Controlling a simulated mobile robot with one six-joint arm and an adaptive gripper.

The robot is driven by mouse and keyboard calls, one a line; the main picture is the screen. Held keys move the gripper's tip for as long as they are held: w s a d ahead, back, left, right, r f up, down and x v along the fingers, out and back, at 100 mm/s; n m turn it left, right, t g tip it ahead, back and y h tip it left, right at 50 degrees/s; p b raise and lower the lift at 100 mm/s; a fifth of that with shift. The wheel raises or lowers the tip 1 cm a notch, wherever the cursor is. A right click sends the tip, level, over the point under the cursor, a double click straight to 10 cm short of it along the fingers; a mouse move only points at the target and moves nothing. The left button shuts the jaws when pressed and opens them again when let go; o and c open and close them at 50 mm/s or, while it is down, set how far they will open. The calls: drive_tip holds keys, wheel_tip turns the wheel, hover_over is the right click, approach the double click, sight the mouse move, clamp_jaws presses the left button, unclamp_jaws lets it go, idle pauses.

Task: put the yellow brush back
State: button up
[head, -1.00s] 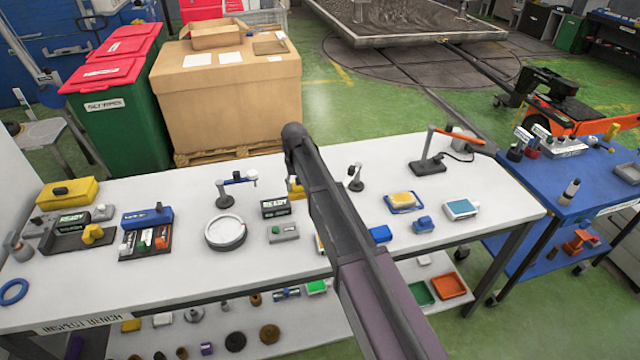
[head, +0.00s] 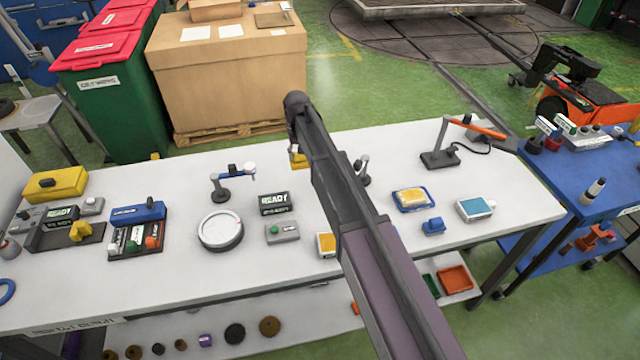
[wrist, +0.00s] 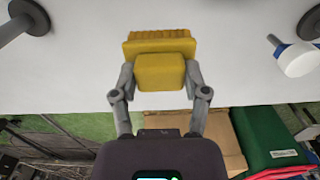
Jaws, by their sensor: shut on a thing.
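The yellow brush (wrist: 160,68) is between the two fingers of my gripper (wrist: 160,78) in the wrist view, its ribbed edge pointing up in the picture. The fingers are shut on its block-shaped body. It appears near the far edge of the white bench (wrist: 90,80). In the head view a small yellow part of the brush (head: 297,160) shows beside my dark arm, near the bench's back edge. My arm hides most of the gripper there. I cannot tell its exact height above the bench.
On the bench stand a black rack (head: 135,250) with white, green and orange pieces, a yellow case (head: 55,184), a round white dial (head: 220,230), a READY box (head: 273,203), a small stand (head: 222,194) and a blue tray (head: 413,200). A cardboard box (head: 225,90) stands behind.

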drive_tip(key=shift+w+d, duration=0.1)
drive_tip(key=shift+d, duration=0.1)
drive_tip(key=d, duration=0.5)
drive_tip(key=shift+f, duration=0.15)
idle(0.3)
wheel_tip(320, 180, down, 6)
drive_tip(key=b, duration=0.6)
idle(0.4)
drive_tip(key=shift+f+b, duration=1.85)
drive_tip(key=shift+b, duration=0.15)
